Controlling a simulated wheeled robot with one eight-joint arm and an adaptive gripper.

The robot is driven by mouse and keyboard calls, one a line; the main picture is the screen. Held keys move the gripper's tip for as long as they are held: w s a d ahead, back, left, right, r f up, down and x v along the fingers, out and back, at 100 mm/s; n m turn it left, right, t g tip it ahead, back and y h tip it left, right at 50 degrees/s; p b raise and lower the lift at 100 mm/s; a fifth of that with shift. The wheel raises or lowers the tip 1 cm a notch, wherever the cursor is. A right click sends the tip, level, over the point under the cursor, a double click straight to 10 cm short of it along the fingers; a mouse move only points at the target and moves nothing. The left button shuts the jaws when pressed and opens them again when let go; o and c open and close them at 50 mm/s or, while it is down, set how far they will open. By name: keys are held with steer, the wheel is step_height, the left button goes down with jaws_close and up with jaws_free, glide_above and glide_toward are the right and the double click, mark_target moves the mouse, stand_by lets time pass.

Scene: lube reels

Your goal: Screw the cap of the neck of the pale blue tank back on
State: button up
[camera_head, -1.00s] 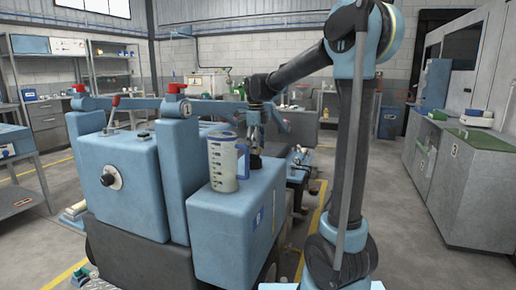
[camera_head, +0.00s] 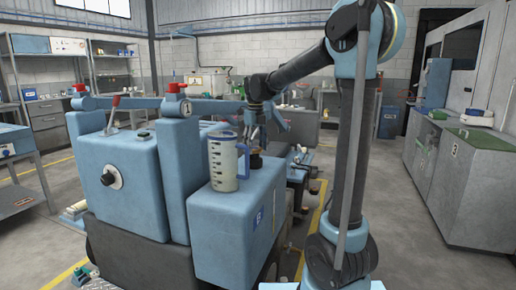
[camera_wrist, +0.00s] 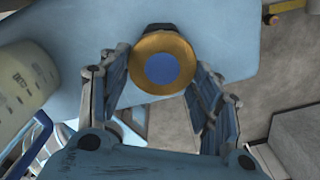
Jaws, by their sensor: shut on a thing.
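The pale blue tank (camera_head: 226,222) stands in front of me. Its brown-gold cap (camera_head: 254,161) is at the neck on the tank's top, behind the clear jug. My gripper (camera_head: 256,148) points down over it. In the wrist view the cap is a round gold rim with a blue centre (camera_wrist: 162,68), between the two fingertips of my gripper (camera_wrist: 160,82), which is shut on it. A dark piece of the neck (camera_wrist: 158,28) shows past the cap's far edge. The threads are hidden, and I cannot tell how far the cap sits down.
A clear graduated jug (camera_head: 224,162) with a blue handle stands on the tank's top, close to the left of my gripper. Blue posts with red knobs (camera_head: 172,87) rise farther left. A grey cabinet (camera_head: 450,180) stands at right, with clear floor before it.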

mark_target(255, 148)
steer(key=shift+s+m, duration=0.2)
steer(key=shift+m, duration=0.7)
steer(key=o, duration=1.2)
steer(key=shift+a, duration=0.1)
steer(key=shift+w, duration=0.1)
steer(key=o, duration=0.3)
steer(key=shift+w, duration=0.1)
steer(key=shift+r, duration=2.5)
